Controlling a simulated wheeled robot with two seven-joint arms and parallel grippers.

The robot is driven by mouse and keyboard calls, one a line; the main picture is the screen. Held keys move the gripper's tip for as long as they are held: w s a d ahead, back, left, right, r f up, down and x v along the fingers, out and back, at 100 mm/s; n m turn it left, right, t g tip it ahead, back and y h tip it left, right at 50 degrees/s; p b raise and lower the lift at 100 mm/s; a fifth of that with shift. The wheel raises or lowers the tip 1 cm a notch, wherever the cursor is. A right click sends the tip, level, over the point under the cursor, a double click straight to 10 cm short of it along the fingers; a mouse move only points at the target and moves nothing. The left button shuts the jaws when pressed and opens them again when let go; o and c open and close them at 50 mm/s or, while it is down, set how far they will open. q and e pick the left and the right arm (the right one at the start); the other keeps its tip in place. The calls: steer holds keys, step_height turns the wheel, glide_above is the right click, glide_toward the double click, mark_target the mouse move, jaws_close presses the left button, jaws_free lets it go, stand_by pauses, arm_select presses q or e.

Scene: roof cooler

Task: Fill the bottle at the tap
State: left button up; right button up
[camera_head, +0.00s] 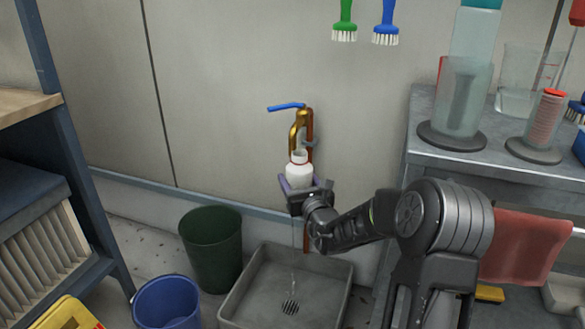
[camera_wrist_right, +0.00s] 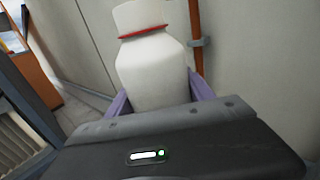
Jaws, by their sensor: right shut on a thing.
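The white bottle (camera_head: 299,174) with a red ring at its neck is upright in my right gripper (camera_head: 305,188), which is shut around its body. The right wrist view shows the bottle (camera_wrist_right: 155,68) between the purple fingers. The brass tap (camera_head: 302,118) is on the wall on a copper pipe, its blue lever (camera_head: 286,107) pointing left. The bottle's top is at the spout's lower end; I cannot tell whether they line up exactly. The bottle's contents are hidden. A thin pale streak, perhaps water, shows above the sink's drain. My left gripper is not in view.
The grey floor sink (camera_head: 258,313) with its drain lies below the bottle. A green bin (camera_head: 212,246) and a blue bucket (camera_head: 167,303) stand left of it. A grey bench (camera_head: 425,130) with glassware is at the right. Brushes hang above.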

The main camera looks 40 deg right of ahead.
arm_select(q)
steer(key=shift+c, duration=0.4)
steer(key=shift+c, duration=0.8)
arm_select(e)
steer(key=shift+a, duration=0.1)
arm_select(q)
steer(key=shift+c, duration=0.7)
arm_select(e)
steer(key=shift+a, duration=0.35)
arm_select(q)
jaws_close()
arm_select(e)
steer(key=s+a+n+y, duration=0.2)
steer(key=a+y, duration=0.3)
steer(key=a, duration=0.9)
steer(key=s+a+n+y, duration=0.2)
steer(key=a+n+y, duration=0.3)
steer(key=a, duration=0.9)
steer(key=shift+s+a+r+y, duration=0.15)
steer(key=shift+s+a+y, duration=0.1)
steer(key=shift+y, duration=0.15)
